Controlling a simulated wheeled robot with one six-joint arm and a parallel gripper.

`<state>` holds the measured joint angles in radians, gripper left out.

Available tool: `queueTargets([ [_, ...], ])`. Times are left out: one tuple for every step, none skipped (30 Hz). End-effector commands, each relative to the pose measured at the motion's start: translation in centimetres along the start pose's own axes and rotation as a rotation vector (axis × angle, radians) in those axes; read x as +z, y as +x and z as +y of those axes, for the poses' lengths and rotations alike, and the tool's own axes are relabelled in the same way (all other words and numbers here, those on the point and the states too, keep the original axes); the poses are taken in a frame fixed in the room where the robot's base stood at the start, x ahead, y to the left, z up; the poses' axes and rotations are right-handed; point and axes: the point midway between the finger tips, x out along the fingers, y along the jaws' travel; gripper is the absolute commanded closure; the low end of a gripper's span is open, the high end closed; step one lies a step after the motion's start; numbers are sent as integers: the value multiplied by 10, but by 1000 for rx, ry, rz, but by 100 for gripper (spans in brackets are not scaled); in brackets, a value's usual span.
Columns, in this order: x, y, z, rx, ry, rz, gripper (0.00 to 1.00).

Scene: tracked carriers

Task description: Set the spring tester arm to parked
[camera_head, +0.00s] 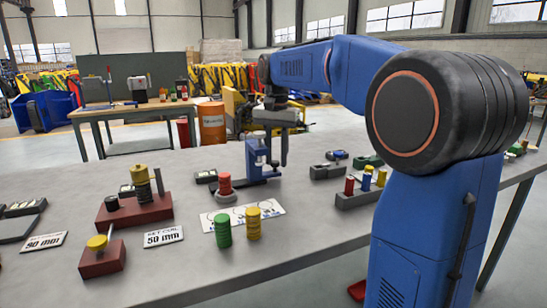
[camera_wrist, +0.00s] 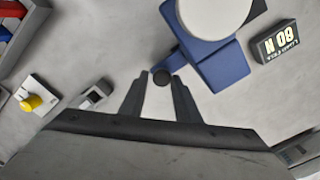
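The spring tester (camera_head: 257,158) is a blue stand with a pale round top, in the middle of the bench in the camera_head view. In the camera_wrist view its blue body (camera_wrist: 222,66) and a large white disc (camera_wrist: 212,14) fill the upper part. A black round knob (camera_wrist: 162,77), seemingly the end of the tester arm, lies between my fingertips. My gripper (camera_wrist: 159,80) points down beside the tester, its fingers on either side of the knob with small gaps showing. Its dark fingers (camera_head: 284,150) stand right of the tester. The arm's angle is mostly hidden.
A small display reading 80 N (camera_wrist: 276,45) stands by the tester. A red cylinder (camera_head: 225,184), green stack (camera_head: 223,230) and yellow stack (camera_head: 253,223) stand in front. A rack (camera_head: 358,198) is at right. Red-based fixtures (camera_head: 135,210) are at left.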

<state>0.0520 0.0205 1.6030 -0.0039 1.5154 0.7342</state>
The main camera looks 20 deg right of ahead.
Motion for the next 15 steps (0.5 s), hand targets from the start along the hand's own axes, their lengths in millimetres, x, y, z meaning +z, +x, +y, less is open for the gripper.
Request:
queueTargets([
  [0,0,0,0,1,0,58],
  [0,0,0,0,1,-1,58],
  [0,0,0,0,1,-1,58],
  [0,0,0,-1,1,-2,58],
  [0,0,0,-1,0,-2,58],
  [1,0,0,-1,0,-2,58],
  [1,0,0,-1,0,-3,58],
  [1,0,0,-1,0,-3,58],
  [1,0,0,-1,0,-3,58],
  [1,0,0,-1,0,-3,58],
  [1,-1,0,-1,0,-3,58],
  [1,-3,-1,-1,0,-3,58],
  [1,-4,-1,-1,0,-3,58],
  [1,-7,-1,-2,0,-3,58],
  [0,-11,-1,-2,0,-2,58],
])
